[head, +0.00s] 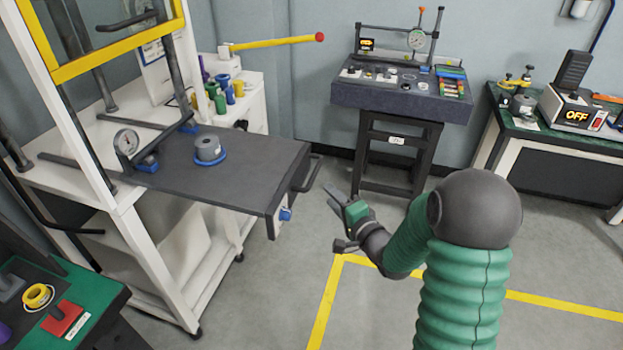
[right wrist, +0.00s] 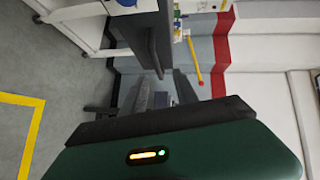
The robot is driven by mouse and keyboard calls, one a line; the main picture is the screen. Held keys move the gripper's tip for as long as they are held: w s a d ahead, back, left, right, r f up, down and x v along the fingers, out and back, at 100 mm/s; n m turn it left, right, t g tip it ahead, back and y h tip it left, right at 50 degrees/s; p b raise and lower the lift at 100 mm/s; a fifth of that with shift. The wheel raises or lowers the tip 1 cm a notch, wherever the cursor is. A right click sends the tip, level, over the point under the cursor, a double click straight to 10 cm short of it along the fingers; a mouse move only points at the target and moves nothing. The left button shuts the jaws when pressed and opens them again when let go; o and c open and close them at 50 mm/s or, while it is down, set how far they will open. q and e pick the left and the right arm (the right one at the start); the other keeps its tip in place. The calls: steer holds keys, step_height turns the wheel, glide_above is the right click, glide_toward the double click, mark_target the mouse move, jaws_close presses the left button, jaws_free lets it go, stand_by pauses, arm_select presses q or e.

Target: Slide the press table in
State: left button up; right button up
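The press table (head: 255,180) is a dark grey slab that sticks out to the right from the white press frame (head: 125,215). My right gripper (head: 334,216) is open and empty, a little right of and below the handle. In the right wrist view, the handle (right wrist: 154,52) shows just beyond the open fingers (right wrist: 162,88), apparently not between them. My left gripper is out of view.
A test bench (head: 400,95) stands at the back, and a green-topped table (head: 535,130) at the right. Another green-topped table (head: 85,290) is at the lower left. Yellow-taped floor (head: 330,300) is clear.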

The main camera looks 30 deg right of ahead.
glide_toward(313, 173)
steer(key=w, duration=0.4)
steer(key=w+f+b, duration=0.1)
steer(key=w, duration=0.2)
steer(key=w+d+f, duration=0.1)
steer(key=w, duration=0.2)
steer(key=shift+f, duration=0.1)
steer(key=shift+w+a, duration=0.15)
steer(key=shift+a, duration=0.1)
steer(key=shift+d, duration=0.4)
steer(key=shift+d+f, duration=0.15)
steer(key=shift+d, duration=0.15)
steer(key=c, duration=0.4)
steer(key=shift+a, duration=0.1)
steer(key=c, duration=0.3)
steer(key=shift+a, duration=0.3)
jaws_close()
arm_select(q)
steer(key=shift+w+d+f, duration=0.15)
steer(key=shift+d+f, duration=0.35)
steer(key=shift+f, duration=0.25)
